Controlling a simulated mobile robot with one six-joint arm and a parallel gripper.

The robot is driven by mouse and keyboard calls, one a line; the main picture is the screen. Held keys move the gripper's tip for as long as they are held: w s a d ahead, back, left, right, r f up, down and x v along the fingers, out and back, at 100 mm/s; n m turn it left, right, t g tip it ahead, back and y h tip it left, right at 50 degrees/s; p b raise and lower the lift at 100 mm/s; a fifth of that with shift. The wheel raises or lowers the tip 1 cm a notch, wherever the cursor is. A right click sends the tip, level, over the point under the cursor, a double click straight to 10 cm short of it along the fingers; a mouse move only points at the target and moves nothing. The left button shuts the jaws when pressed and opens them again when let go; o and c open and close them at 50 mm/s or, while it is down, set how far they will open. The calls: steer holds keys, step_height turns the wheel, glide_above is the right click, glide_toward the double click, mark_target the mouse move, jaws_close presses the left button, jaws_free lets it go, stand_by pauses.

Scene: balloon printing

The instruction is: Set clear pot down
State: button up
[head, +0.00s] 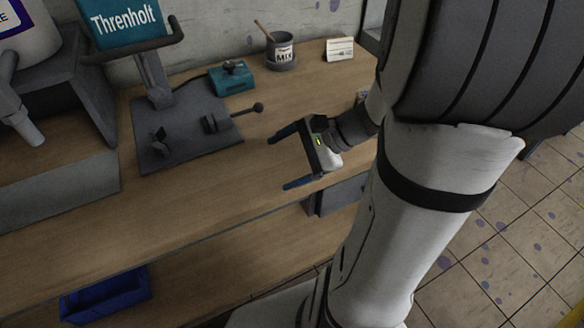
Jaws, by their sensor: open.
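My gripper (290,158) is in the middle of the head view, above the front part of the wooden bench (225,185). Its two blue fingers are spread wide apart and point left. Nothing shows between them but bench top. I see no clear pot in this view; my arm covers much of the right side. A dark grey pot (280,58) labelled MIX stands at the back of the bench with a stick in it, apart from my gripper.
A grey press (170,125) with a "Threnholt" sign (128,20) and a knobbed lever stands left of my gripper. A teal box (231,79) and a white card (340,49) are behind. A blue bin (105,296) is below. Bench left of my fingers is clear.

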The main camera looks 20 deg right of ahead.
steer(key=s+a+n+g+h, duration=0.1)
steer(key=n, duration=0.1)
steer(key=s+a+n+g+h, duration=0.1)
steer(key=n, duration=0.1)
steer(key=shift+s+a+f+g, duration=0.1)
steer(key=shift+s+a+g, duration=0.2)
steer(key=shift+s, duration=0.05)
steer(key=s+r+n+h, duration=0.1)
steer(key=n+h, duration=0.1)
steer(key=n, duration=0.2)
steer(key=s+d+r+n+h, duration=0.1)
steer(key=n+h, duration=0.2)
steer(key=n, duration=0.1)
steer(key=r+n+h, duration=0.1)
steer(key=n+h, duration=0.1)
steer(key=n, duration=0.2)
steer(key=shift+s+d+r+h, duration=0.15)
steer(key=shift+s+h, duration=0.25)
step_height(320, 180, up, 6)
steer(key=t+p, duration=0.1)
steer(key=p, duration=0.4)
steer(key=shift+s, duration=0.2)
